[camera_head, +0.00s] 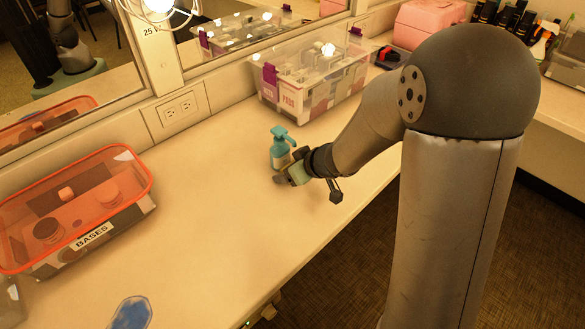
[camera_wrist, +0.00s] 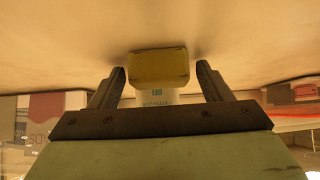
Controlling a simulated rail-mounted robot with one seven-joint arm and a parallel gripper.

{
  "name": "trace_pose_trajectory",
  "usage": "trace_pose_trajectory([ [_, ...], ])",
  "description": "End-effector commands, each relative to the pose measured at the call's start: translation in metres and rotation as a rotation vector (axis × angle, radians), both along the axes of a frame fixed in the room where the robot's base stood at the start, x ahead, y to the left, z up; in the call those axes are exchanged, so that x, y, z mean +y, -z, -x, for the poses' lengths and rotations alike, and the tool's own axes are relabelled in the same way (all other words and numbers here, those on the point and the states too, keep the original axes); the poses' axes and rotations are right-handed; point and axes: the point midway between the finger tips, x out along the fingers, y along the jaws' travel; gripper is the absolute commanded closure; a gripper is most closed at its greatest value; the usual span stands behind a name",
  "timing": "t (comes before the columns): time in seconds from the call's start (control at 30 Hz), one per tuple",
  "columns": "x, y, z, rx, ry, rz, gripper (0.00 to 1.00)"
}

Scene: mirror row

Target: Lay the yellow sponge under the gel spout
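The yellow sponge (camera_wrist: 158,65) lies on the counter in the wrist view, close in front of the gel bottle's white label (camera_wrist: 158,93). My gripper (camera_wrist: 162,72) is open, with one finger on each side of the sponge and a gap showing on both sides. The gel bottle (camera_head: 279,152) stands upright in the head view, teal with a pump top. There my gripper (camera_head: 283,179) is low over the counter just in front of it. The sponge is hidden in the head view. I cannot tell whether it is directly under the spout.
A clear bin with purple latches (camera_head: 312,85) stands behind the bottle against the mirror. An orange-lidded bin marked BASES (camera_head: 95,235) is at the left. A blue patch (camera_head: 130,312) lies near the front edge. The counter (camera_head: 200,190) between is clear.

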Motion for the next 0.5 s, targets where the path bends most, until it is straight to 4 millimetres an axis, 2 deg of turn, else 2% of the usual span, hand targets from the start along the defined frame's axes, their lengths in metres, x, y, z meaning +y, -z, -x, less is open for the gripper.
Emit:
trace_pose_trajectory([
  [0.23, 0.0, -0.004, 0.0, -0.001, 0.001, 0.0, 0.28],
  [0.37, -0.008, -0.017, 0.007, 0.0, 0.003, 0.0, 0.28],
  [0.5, -0.022, -0.041, 0.021, -0.002, 0.004, 0.0, 0.28],
])
